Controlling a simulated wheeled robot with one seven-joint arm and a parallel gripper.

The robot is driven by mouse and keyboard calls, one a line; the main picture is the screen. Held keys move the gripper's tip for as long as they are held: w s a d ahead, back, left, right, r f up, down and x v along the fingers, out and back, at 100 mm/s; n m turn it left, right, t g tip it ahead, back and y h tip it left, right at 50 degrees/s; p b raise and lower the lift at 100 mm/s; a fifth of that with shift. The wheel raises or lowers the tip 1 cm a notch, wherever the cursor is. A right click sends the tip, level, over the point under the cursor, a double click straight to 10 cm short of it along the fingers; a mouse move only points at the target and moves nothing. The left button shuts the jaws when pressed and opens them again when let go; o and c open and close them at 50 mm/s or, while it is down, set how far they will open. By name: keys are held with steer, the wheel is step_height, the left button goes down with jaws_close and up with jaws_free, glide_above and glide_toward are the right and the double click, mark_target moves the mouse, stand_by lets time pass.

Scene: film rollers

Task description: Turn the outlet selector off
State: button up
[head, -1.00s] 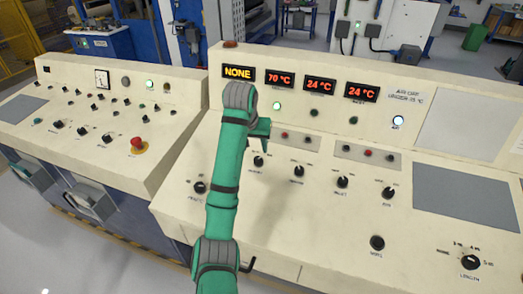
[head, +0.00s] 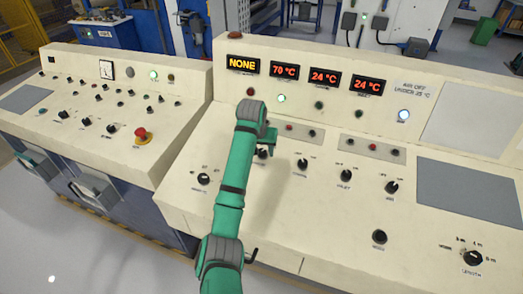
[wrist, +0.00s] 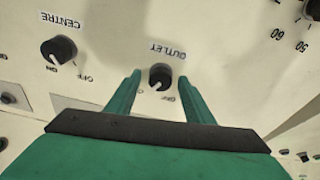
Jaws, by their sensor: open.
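The outlet selector (wrist: 160,76) is a round black knob on a cream panel, labelled OUTLET, upside down in the wrist view. Its pale mark appears to point toward the ON side, with OFF beside it. My gripper (wrist: 160,78) is open, with one green finger on each side of the knob; I cannot tell whether either touches it. In the head view my gripper (head: 266,150) is over the row of selectors and largely hides the outlet knob. The centre selector (wrist: 60,50) is beside it; it also shows in the head view (head: 302,163).
Further knobs stand to the right, including one (head: 346,175) and another (head: 391,187). Above is a strip of small buttons (head: 372,150). Displays read NONE (head: 243,64), 70 °C (head: 284,72) and 24 °C twice. A red mushroom button (head: 142,136) sits on the left console.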

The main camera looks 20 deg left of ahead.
steer(key=shift+c, duration=0.3)
steer(key=c, duration=1)
steer(key=n, duration=0.6)
steer(key=shift+d+g+y, duration=0.15)
steer(key=shift+g+y, duration=0.15)
steer(key=shift+y, duration=0.1)
steer(key=n, duration=0.6)
steer(key=shift+g+y, duration=0.3)
steer(key=o, duration=1.1)
steer(key=shift+c, duration=0.2)
